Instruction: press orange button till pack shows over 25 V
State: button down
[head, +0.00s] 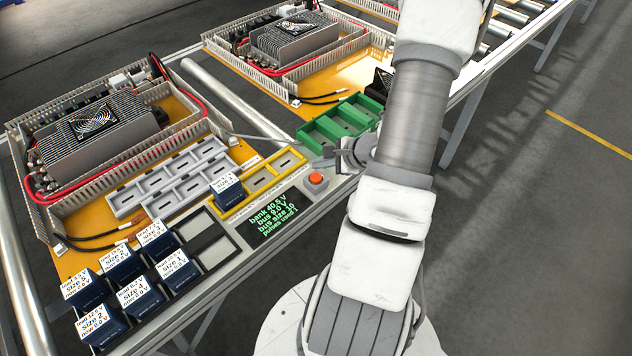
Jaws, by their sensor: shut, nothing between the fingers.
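The orange button (317,179) sits on a small grey box on the front rail, right of the display. The dark display (275,217) has green text that seems to read bank 40.5 V and bus 0.0 V, with smaller lines below that are hard to read. One dark blue pack (227,189) with a white label stands in the left end of the yellow-framed tray (262,181); its label is too small to read surely. My gripper (325,163) is shut and empty, just behind and above the button, apart from it as far as I can tell.
Several labelled blue packs (122,265) stand in a dark rack at the front left; its right slots (207,238) are empty. A grey slotted tray (170,178) and a green bin (340,122) lie behind. Finned power units (97,135) stand in wiring ducts on orange boards.

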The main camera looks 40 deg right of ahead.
aim_at(320, 178)
jog(key=shift+f+b, duration=0.6)
jog(key=shift+f, duration=0.35)
jog(key=shift+f, duration=0.1)
dwell(1.3)
jog(key=shift+f+b, duration=0.3)
jog(key=shift+b, duration=0.5)
jog(key=shift+f+b, duration=0.4)
jog(key=shift+b, duration=0.15)
dwell(0.3)
jog(key=shift+r, duration=0.1)
jog(key=shift+r+p, duration=0.4)
jog(key=shift+r, duration=0.35)
jog(key=shift+r+p, duration=1.5)
jog(key=shift+r, duration=1)
